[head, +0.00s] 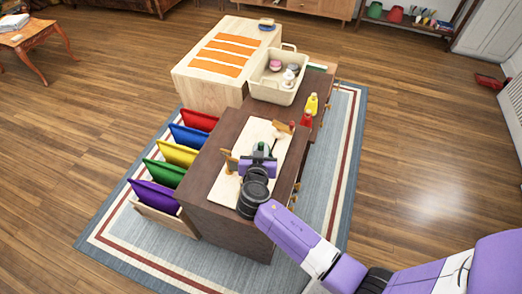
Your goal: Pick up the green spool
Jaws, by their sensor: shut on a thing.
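My gripper (260,156) reaches over a dark brown table (223,180) in the head view. It is shut on the green spool (261,147), which shows as a small green and pale shape just beyond the fingers. The gripper and wrist hide the near part of the spool. The spool is over a pale board (258,128) on the table. I cannot tell whether it touches the board or is lifted clear of it.
Small wooden pieces stand near the gripper on the board. Red (305,118) and yellow (311,104) bottles stand at the right. A cream basket (262,87) holding several items is behind. Coloured panels (177,154) stand in a rack at the left.

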